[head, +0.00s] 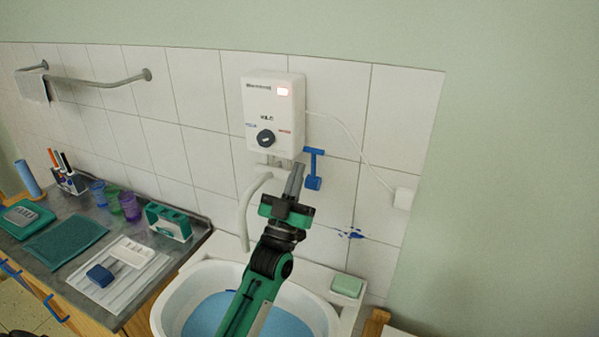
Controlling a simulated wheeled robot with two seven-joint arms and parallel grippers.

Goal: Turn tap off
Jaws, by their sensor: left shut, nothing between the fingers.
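A white wall-mounted water heater (271,105) has a round dark knob (265,138) on its front and a lit red display. A curved white spout (246,208) comes from below it and bends down toward the white basin (163,312), which holds blue water. My left gripper (296,174) is shut and empty, pointing up, just below the heater's lower right corner and below and right of the knob. It looks apart from the knob. Whether water runs from the spout, I cannot tell. My right gripper is not in view.
A blue T-shaped item (314,168) is on the tiles right beside my left gripper in the picture. A green soap bar (347,286) lies on the basin's right edge. The grey counter (75,215) at left holds cups, trays and a pen holder. A cable runs to a wall socket (403,199).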

